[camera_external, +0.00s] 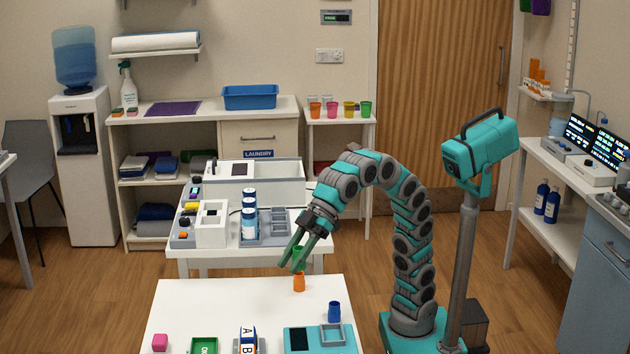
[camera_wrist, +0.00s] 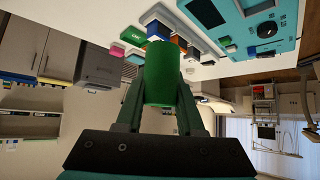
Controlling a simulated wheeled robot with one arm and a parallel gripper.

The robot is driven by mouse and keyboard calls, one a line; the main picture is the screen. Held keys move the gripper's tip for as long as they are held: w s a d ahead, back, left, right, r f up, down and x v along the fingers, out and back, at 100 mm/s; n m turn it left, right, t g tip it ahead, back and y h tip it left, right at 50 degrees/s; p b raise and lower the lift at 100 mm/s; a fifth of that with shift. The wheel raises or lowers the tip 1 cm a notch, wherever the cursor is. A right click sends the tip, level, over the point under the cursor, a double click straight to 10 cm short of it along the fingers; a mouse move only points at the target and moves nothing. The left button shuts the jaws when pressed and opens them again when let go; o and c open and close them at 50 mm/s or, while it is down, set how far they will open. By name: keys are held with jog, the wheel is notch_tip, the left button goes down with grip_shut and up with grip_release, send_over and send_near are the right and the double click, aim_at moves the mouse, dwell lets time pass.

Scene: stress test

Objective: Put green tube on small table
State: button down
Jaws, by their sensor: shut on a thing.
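My gripper (camera_external: 295,255) is shut on the green tube (camera_wrist: 160,72), which shows upright between the two dark green fingers in the wrist view. In the external view the tube (camera_external: 300,254) is small and partly covered by the fingers. Which table the task means is not clear from the pictures.
A blue cup (camera_external: 334,312), a pink cube (camera_external: 160,342), a green box (camera_external: 204,346) and a teal device (camera_external: 315,342) sit on the front table. The front table's left middle is clear.

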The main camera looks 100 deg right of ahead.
jog(key=w+d+r+m+t+h, duration=0.15)
jog(key=w+d, duration=0.25)
jog(key=d, duration=0.8)
jog(key=w+d+r+m+h, duration=0.1)
jog(key=w+d+r+m, duration=0.2)
jog(key=d, duration=0.9)
jog(key=s+d+m+h, duration=0.3)
jog(key=d, duration=1.6)
jog(key=shift+t, duration=0.35)
jog(key=shift+d+f, duration=0.25)
jog(key=shift+f, duration=1.3)
jog(key=shift+d+f, duration=0.2)
jog(key=shift+f, duration=1.3)
jog(key=shift+f+b, duration=1.45)
jog(key=shift+f, duration=1.95)
jog(key=shift+f, duration=0.3)
jog(key=shift+c, duration=2.2)
grip_release()
